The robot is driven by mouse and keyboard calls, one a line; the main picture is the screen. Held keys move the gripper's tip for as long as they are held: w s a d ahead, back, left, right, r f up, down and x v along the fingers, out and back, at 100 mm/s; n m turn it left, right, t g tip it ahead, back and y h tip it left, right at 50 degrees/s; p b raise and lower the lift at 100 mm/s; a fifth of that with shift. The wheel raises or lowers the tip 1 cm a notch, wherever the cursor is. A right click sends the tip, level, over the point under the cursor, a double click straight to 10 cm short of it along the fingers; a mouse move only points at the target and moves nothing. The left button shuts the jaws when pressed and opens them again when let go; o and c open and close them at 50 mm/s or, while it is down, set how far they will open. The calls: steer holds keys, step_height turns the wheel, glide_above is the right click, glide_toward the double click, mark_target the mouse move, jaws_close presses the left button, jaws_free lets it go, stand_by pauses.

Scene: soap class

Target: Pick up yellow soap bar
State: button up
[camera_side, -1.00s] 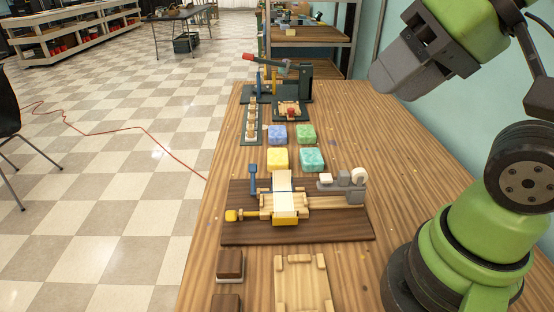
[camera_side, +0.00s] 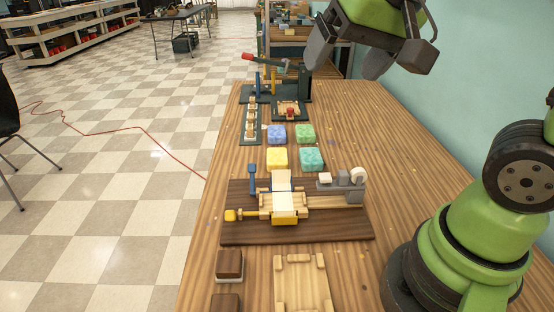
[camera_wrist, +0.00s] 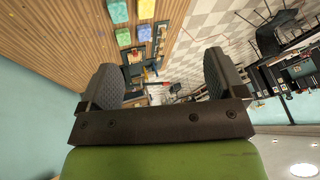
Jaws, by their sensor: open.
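The yellow soap bar (camera_side: 277,158) lies flat on the wooden table, at the front left of a small group of soap bars. It also shows in the wrist view (camera_wrist: 123,36), near the top, beyond the left finger. My gripper (camera_side: 347,60) is high above the table at the back right, well apart from the soap. In the wrist view my gripper (camera_wrist: 163,76) has its two dark, ridged fingers wide apart with nothing between them.
A blue bar (camera_side: 277,134) is behind the yellow one, a teal bar (camera_side: 312,159) to its right, and a green bar (camera_side: 306,133) diagonally behind. A dark board with a wooden fixture (camera_side: 235,230) stands just in front. The table's right side (camera_side: 400,150) is clear.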

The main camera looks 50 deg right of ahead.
steer(key=w+d+f+m+g+h, duration=0.15)
steer(key=w+d+f, duration=0.25)
steer(key=w+f, duration=0.6)
steer(key=h, duration=0.1)
glide_toward(277, 155)
steer(key=f, duration=0.1)
steer(key=w+f+m+g, duration=0.1)
steer(key=shift+w+a+f+h, duration=0.15)
steer(key=shift+f+h, duration=0.2)
steer(key=shift+d+x, duration=0.2)
steer(key=shift+x, duration=3)
steer(key=shift+w+r, duration=0.1)
steer(key=c, duration=1.1)
steer(key=shift+o, duration=0.2)
